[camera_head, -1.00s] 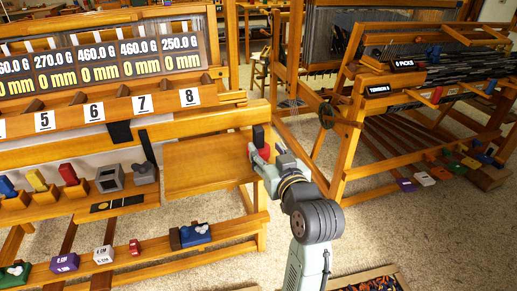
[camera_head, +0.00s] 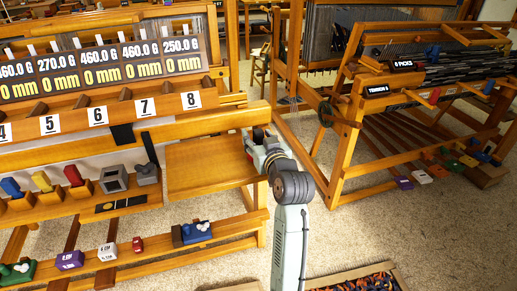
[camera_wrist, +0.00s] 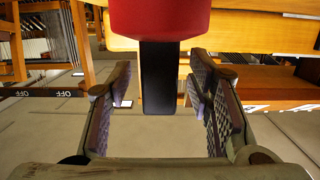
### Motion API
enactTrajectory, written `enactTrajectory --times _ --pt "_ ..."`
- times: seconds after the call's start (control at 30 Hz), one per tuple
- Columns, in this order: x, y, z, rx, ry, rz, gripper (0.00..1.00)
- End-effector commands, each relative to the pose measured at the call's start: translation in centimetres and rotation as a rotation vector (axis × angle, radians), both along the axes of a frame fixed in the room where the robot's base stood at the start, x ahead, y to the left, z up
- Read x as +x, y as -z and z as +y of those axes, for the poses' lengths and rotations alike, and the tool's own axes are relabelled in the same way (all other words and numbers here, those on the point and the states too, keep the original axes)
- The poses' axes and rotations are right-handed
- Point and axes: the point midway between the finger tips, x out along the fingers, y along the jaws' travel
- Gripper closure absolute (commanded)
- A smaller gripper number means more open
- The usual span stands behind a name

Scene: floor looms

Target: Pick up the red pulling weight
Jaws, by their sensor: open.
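A red weight (camera_wrist: 160,18) with a black stem (camera_wrist: 159,75) fills the top middle of the wrist view. The stem lies between the two fingers of my gripper (camera_wrist: 160,98) in that picture, with gaps on both sides. My gripper is open and I see no contact with the weight. In the head view my gripper (camera_head: 257,147) is at the right end of the left loom's wooden shelf, where the weight is mostly hidden by it. Another red weight (camera_head: 73,175) stands on the rack at left, and a small red one (camera_head: 137,244) is on the lower beam.
The wooden shelf (camera_head: 205,163) left of my gripper is bare. A grey box (camera_head: 113,179) and other coloured weights stand along the rack. A second loom (camera_head: 345,150) stands at right, with carpet between. A framed tray (camera_head: 355,280) lies in front.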

Motion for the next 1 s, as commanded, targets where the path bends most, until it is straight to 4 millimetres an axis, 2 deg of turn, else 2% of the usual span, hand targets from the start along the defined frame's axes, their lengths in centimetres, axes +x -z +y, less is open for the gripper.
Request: enactTrajectory --times 0.17,0.87,1.0 --pt "0.02 0.02 0.00 0.000 0.001 -0.001 0.53" --pt "-0.02 0.00 -0.04 0.000 0.001 -0.001 0.99" --pt "-0.02 0.01 -0.04 0.000 0.001 -0.001 1.00"
